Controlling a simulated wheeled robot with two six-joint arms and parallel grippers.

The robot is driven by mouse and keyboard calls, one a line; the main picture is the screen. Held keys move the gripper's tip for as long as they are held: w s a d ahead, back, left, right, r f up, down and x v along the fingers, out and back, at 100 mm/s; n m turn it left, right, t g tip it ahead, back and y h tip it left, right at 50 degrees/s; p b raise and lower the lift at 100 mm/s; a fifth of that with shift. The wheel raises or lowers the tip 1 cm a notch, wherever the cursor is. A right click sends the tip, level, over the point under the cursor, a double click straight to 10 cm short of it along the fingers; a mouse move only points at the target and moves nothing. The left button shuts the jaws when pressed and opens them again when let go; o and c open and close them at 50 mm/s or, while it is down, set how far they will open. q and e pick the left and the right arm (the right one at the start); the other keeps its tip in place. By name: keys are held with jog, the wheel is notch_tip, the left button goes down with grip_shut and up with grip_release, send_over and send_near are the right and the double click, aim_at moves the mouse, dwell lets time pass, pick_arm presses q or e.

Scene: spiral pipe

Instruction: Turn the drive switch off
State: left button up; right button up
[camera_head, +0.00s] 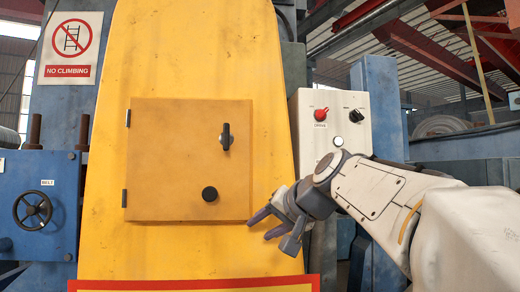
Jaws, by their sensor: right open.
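My right arm comes in from the right, across the lower part of the box. My right gripper (257,227) is open and empty. It points left, in front of the yellow panel's lower right edge, below and to the left of the drive switch and apart from it. My left gripper is not in view.
The control box (298,160) also carries a black knob (356,116) and a pale button (338,141). A yellow cabinet door (165,165) has a black handle (226,136) and a round black knob (210,194). A handwheel (33,209) is on blue machinery at left.

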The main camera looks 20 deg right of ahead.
jog(key=s+d+r+m+t+h+p, duration=0.1)
jog(key=s+d+r+m+h, duration=0.1)
jog(key=d+r, duration=0.45)
jog(key=s+d+r+m+t+h+p, duration=0.1)
jog(key=s+d+r+t+h, duration=0.15)
jog(key=r, duration=0.65)
jog(key=m+t+h+p, duration=0.1)
jog(key=m+h+p, duration=0.1)
jog(key=p, duration=0.1)
send_near(325, 112)
jog(key=p+x, duration=0.2)
jog(key=x, duration=0.2)
jog(key=p+x, duration=0.2)
jog(key=x, duration=0.2)
jog(key=shift+r, duration=0.25)
jog(key=shift+w+d+f+h, duration=0.2)
jog(key=shift+w+h, duration=0.15)
jog(key=shift+w, duration=0.2)
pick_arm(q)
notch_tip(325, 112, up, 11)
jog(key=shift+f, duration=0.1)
pick_arm(e)
grip_shut()
